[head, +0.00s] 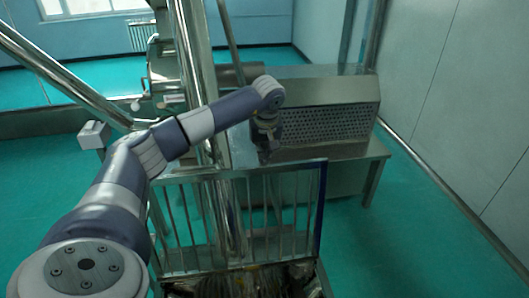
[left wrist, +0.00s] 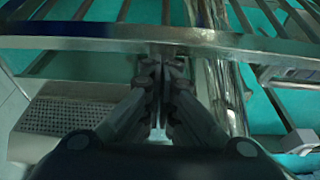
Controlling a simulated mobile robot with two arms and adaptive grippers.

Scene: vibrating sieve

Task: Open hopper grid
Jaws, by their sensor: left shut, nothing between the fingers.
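The hopper grid (head: 294,212) is a metal frame with several upright bars. In the head view it stands raised at the lower middle, above the dark hopper opening (head: 245,281). My left gripper (head: 264,153) is at the grid's top rail, with its fingers shut and nothing held. In the left wrist view the fingertips (left wrist: 161,66) are pressed together close to the long rail of the grid (left wrist: 100,38), with the bars beyond it. I cannot tell whether they touch the rail. My right gripper is not in view.
A steel machine with a perforated front (head: 330,123) stands on a table behind the grid. Green floor (head: 420,240) is free on the right, up to the wall.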

